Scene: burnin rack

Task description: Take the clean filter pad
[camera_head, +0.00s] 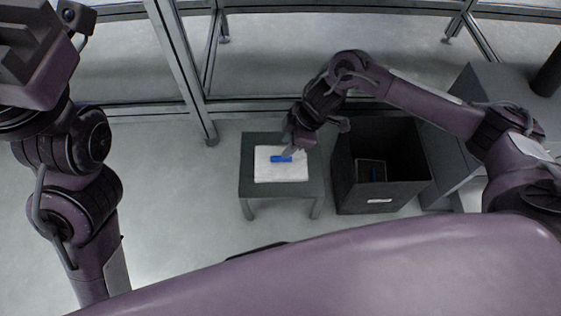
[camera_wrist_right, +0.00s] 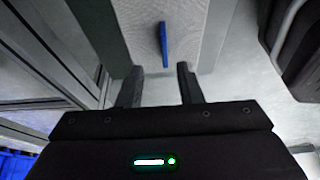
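The clean filter pad (camera_head: 293,174) is a white, flat square with a blue grip strip (camera_head: 281,159). It lies on a small grey table (camera_head: 255,191). In the right wrist view the pad (camera_wrist_right: 192,32) is light and textured, with its blue strip (camera_wrist_right: 164,45) standing out ahead of the fingers. My right gripper (camera_wrist_right: 158,70) is open and empty, its two fingers apart. In the head view my right gripper (camera_head: 291,150) is just above the pad, close to the strip. My left gripper (camera_head: 40,45) is at the top left corner, its fingers not clear.
A dark open bin (camera_head: 345,180) stands right of the table. Inside it lies a dark square pad (camera_head: 364,168) with a blue strip. A grey cabinet (camera_head: 495,82) stands farther right. Metal frame posts (camera_head: 182,75) run behind the table. The floor left of the table is clear.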

